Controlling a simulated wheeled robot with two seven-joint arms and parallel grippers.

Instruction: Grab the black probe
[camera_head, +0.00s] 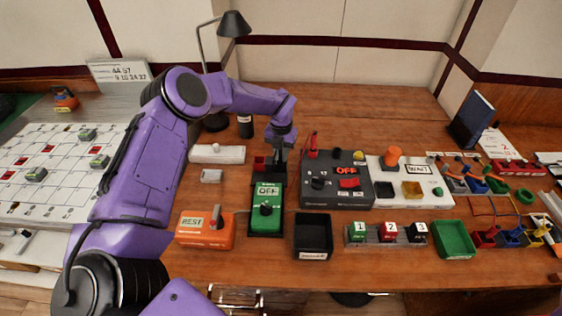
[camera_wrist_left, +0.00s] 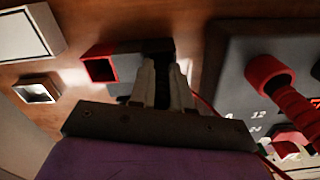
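My left gripper (camera_head: 278,157) points down over the probe holder, behind the green meter (camera_head: 267,208) that reads OFF. The holder's red slot (camera_wrist_left: 101,69) looks empty in the left wrist view; the black slot (camera_wrist_left: 155,46) is beside it, partly hidden by my fingers. The left fingers (camera_wrist_left: 164,82) are close together with a narrow dark thing between them. It looks like the black probe (camera_wrist_left: 163,92), mostly hidden, and the fingers appear shut on it. The red probe (camera_head: 312,145) stands in the dark panel; it also shows in the left wrist view (camera_wrist_left: 290,97). My right gripper is not in view.
The dark panel (camera_head: 329,193) stands close to the right of my left gripper. The orange box (camera_head: 203,231) and black tray (camera_head: 314,236) are in front.

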